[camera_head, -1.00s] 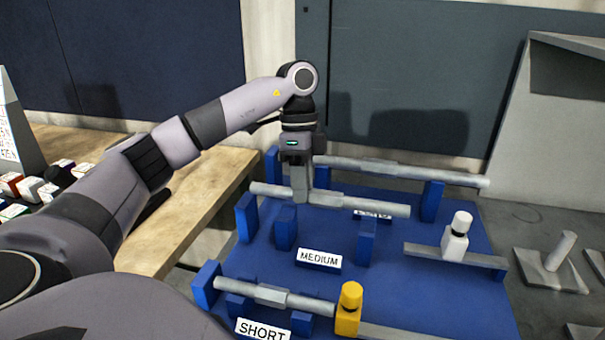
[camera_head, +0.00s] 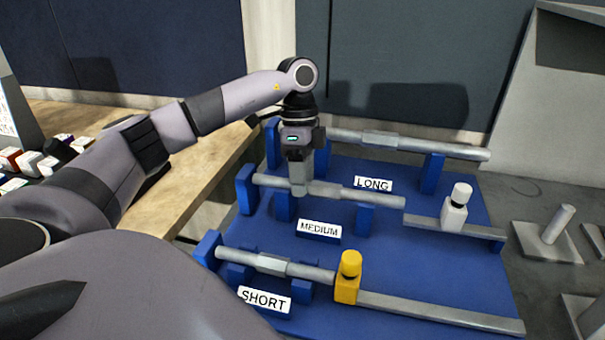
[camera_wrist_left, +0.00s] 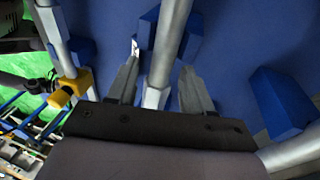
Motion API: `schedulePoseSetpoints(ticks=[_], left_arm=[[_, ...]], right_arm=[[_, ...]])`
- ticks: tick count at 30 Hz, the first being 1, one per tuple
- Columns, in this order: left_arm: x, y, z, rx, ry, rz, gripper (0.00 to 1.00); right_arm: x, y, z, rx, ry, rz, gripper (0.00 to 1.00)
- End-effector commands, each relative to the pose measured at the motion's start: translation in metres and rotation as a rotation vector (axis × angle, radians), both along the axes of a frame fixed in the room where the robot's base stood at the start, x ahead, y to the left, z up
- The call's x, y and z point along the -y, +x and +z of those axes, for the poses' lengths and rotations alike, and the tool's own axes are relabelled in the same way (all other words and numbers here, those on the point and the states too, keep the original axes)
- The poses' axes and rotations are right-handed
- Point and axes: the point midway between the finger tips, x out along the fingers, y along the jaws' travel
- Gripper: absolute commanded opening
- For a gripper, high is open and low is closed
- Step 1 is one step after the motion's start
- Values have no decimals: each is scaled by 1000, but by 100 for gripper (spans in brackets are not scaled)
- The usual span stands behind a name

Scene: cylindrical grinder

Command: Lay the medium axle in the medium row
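The medium axle (camera_head: 345,191), a grey rod with a thicker middle, lies across the blue posts of the medium row, behind the MEDIUM label (camera_head: 319,230). Its left end is by a taller blue end block (camera_head: 246,189). It appears to rest on the posts. My left gripper (camera_head: 301,188) points down over the axle, left of its centre. In the left wrist view the axle (camera_wrist_left: 172,35) runs between the two fingers (camera_wrist_left: 158,85), which stand apart with gaps beside it. My right gripper is out of view.
A long axle (camera_head: 410,147) lies behind, by the LONG label (camera_head: 373,185). A short axle (camera_head: 275,266) lies in front, by the SHORT label (camera_head: 264,300).

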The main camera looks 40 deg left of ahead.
Motion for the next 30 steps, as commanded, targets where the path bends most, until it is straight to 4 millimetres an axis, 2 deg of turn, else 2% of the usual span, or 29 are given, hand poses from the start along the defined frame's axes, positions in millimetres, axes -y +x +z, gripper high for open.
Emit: schedulePoseSetpoints(ticks=[8, 11, 14, 23, 30], left_arm=[[0, 0, 1, 1, 0, 0, 50], [-1, 1, 8, 1, 0, 0, 50], [-4, 3, 23, 4, -1, 1, 50], [-17, 12, 90, 2, -1, 2, 50], [-23, 16, 116, 1, 0, 0, 50]], right_arm=[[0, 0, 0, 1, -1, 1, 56], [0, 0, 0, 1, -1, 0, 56], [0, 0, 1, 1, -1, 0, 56], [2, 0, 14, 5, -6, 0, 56], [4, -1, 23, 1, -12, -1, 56]])
